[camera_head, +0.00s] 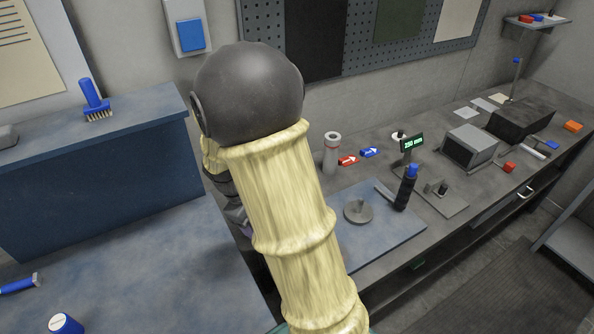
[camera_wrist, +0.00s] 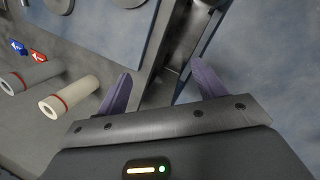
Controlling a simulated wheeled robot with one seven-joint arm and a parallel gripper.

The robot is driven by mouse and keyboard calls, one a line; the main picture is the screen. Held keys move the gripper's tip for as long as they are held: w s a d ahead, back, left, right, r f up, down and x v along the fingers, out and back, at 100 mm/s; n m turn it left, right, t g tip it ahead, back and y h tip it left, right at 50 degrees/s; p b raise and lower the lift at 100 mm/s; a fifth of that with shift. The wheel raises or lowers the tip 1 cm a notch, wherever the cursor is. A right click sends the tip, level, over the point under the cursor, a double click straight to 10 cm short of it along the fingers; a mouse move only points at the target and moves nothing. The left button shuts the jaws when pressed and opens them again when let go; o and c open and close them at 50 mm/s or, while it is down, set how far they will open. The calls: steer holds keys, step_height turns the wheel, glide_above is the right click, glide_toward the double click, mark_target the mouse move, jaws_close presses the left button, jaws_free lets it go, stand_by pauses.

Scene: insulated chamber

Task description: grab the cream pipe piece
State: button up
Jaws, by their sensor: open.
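The cream pipe piece (camera_wrist: 68,96) shows in the wrist view, left of my gripper. The pipe piece is apart from the fingers, beyond the left one. In the head view my arm in its yellow sleeve hides most of my gripper, and I cannot make out the cream piece there.
A similar grey pipe piece (camera_wrist: 30,76) stands close beside the cream one; it also shows upright in the head view (camera_head: 331,155). Red (camera_head: 348,160) and blue (camera_head: 369,152) tags lie near it. A blue mat (camera_head: 385,245) holds a round part and a dark bottle.

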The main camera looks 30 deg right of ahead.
steer(key=w+d+f+n+g+h+b, duration=0.2)
steer(key=w+d+f+n+h, duration=0.2)
steer(key=w+d+n+h, duration=0.6)
steer(key=w+a+r+n+t+h+b, duration=0.1)
steer(key=w+h, duration=0.3)
steer(key=w, duration=0.6)
steer(key=shift+w+a+n+t+h, duration=0.3)
steer(key=shift+w+a+h, duration=0.05)
steer(key=shift+a+h, duration=0.1)
steer(key=d+p, duration=0.2)
steer(key=d, duration=1)
steer(key=shift+s, duration=0.4)
steer(key=shift+d, duration=0.15)
steer(key=shift+d+f+p, duration=0.1)
steer(key=shift+d+p, duration=1.2)
steer(key=shift+d, duration=1.25)
